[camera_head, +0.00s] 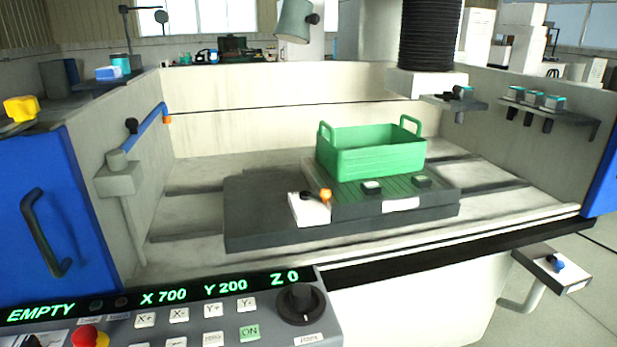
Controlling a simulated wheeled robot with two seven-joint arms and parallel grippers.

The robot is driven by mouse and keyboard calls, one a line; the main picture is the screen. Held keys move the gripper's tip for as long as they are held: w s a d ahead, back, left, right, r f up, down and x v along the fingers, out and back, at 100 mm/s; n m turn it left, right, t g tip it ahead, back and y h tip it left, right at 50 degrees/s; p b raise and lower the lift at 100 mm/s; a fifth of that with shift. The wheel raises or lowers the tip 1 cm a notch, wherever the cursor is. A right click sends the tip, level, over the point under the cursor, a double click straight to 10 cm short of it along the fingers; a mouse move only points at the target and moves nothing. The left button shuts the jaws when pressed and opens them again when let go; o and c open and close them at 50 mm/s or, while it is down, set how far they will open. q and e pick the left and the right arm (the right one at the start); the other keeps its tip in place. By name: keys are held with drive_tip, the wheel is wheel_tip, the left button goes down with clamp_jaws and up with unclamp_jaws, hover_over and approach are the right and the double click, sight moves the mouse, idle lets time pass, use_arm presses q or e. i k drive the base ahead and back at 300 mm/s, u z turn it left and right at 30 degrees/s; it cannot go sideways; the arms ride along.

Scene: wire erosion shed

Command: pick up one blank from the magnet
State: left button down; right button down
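The magnet appears to be the dark grooved plate (345,207) on a dark slab inside the machine tank. A white block (309,208) with an orange-knobbed lever (325,195) sits at its left front. Neither of my grippers is in view.
The tank's front rim (400,246) runs before the slab. A control panel (200,318) reading EMPTY is at lower left. A black bellows column (430,35) hangs behind the basket. A right wall shelf (545,108) holds several small teal-topped pieces. A blue hose arm (150,127) is at left.

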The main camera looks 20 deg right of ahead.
sight(369, 188)
drive_tip(key=z, duration=2.95)
drive_tip(key=i, duration=3.65)
drive_tip(key=u, duration=4.7)
drive_tip(key=i, duration=0.15)
drive_tip(key=u, duration=0.2)
